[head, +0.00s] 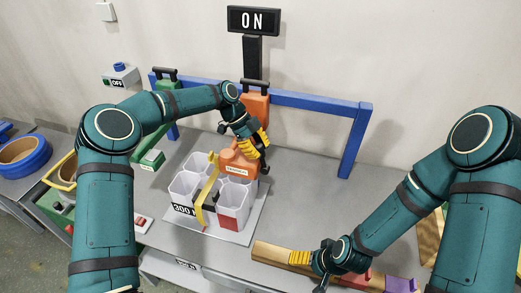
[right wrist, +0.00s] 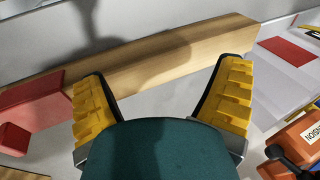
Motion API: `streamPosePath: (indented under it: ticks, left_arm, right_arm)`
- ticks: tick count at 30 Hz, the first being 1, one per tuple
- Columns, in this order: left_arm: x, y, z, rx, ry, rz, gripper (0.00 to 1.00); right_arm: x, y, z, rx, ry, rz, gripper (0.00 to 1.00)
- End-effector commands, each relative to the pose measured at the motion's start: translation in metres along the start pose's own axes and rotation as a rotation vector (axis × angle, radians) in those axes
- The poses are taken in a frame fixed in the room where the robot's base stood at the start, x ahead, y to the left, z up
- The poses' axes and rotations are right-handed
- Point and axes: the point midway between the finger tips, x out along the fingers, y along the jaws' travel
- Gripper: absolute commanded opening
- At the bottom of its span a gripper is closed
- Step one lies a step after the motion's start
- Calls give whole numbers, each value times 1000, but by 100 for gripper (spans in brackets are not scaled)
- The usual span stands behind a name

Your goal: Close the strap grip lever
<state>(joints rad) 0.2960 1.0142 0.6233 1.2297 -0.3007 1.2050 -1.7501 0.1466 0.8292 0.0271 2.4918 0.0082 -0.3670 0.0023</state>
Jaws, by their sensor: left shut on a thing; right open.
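The orange strap tool (head: 236,160) with a white label sits on top of the white hexagonal tubes (head: 232,197), at their back right. It also shows at the right edge of the right wrist view (right wrist: 296,140), with a black lever part (right wrist: 284,158) beside it. A yellow strap (head: 208,190) runs down the tubes' front. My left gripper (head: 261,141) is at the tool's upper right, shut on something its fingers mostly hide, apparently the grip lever. My right gripper (head: 300,257) is open and empty by the wooden beam (right wrist: 165,58), well away from the tool.
A blue frame (head: 310,102) and an orange post (head: 255,106) stand behind the tubes. A black sign (head: 253,20) reads ON. The beam with red and purple (head: 400,284) pieces lies along the front right.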

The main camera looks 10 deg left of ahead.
Motion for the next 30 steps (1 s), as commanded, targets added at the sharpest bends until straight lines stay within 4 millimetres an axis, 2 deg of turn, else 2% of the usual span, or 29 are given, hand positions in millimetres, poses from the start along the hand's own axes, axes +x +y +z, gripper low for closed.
streamPosePath:
  ticks: [11, 12, 16, 18, 19, 23, 30]
  left_arm:
    - [1, 1, 1, -1, 2, 2, 0]
    - [1, 1, 1, -1, 2, 2, 0]
    - [1, 1, 1, -1, 2, 2, 0]
    - [1, 1, 1, -1, 2, 3, 0]
    - [1, 1, 1, -1, 1, 3, 0]
    - [1, 1, 1, -1, 1, 3, 0]
    - [1, 1, 1, -1, 1, 3, 0]
  right_arm:
    - [0, 0, 0, 0, 0, 0, 88]
    - [0, 0, 0, -1, 0, 0, 74]
    - [0, -2, -10, -24, 29, -15, 29]
    - [-1, -6, -24, -60, 68, -37, 4]
    - [-2, -9, -32, -81, 90, -49, 0]
    - [-11, -25, -75, -202, 221, -122, 0]
    - [-46, -62, -152, -472, 477, -277, 0]
